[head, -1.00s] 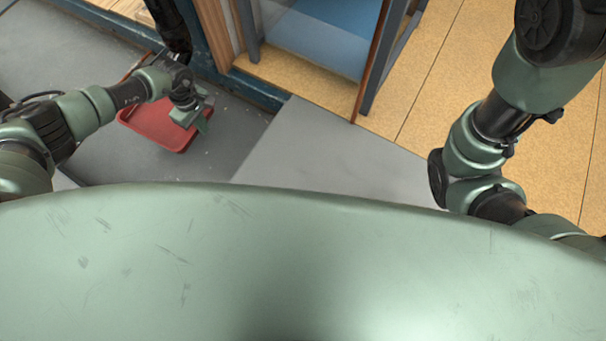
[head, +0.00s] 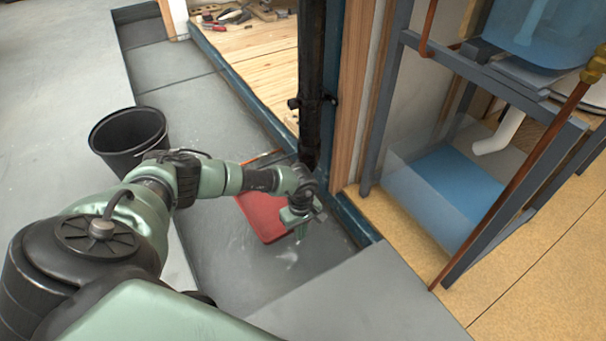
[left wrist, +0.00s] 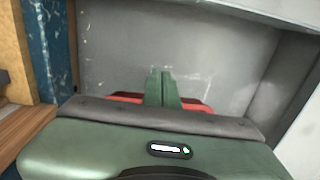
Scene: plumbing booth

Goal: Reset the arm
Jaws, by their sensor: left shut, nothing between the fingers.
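My left arm comes in from the left in the head view and reaches out over a grey floor strip. My left gripper (head: 301,226) is shut and empty, pointing down beside and partly over a red tray (head: 264,218). In the left wrist view the two green fingers (left wrist: 161,88) are together, with red edges of the tray (left wrist: 127,97) showing behind them. My right gripper is not in view.
A black bucket (head: 128,140) stands on the floor at the left. A dark vertical pipe (head: 312,80) rises close behind my left gripper. A grey metal frame (head: 470,75) with a copper pipe (head: 519,183) stands at the right. Tools (head: 232,15) lie on a wooden surface at the back.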

